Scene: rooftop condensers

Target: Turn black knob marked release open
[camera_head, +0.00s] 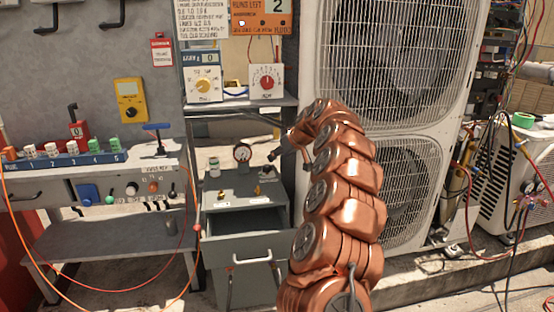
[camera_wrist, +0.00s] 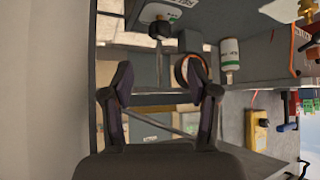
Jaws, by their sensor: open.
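A black knob (camera_wrist: 160,28) on a short stem shows near the top of the wrist view, beside a pale label whose wording I cannot read with certainty. It is ahead of my gripper (camera_wrist: 158,82), apart from the fingers. The two dark fingers are spread, with nothing held between them. In the head view my gripper (camera_head: 274,154) is small and dark, above the right side of the grey cabinet top. I cannot pick out the black knob with certainty there.
A round gauge (camera_head: 242,153) and a white bottle (camera_head: 214,166) stand at the cabinet's back, close to my gripper. The grey cabinet's drawer (camera_head: 240,255) is pulled open below. A shelf (camera_head: 235,103) with two dial boxes hangs above. Condenser fans (camera_head: 405,195) stand to the right.

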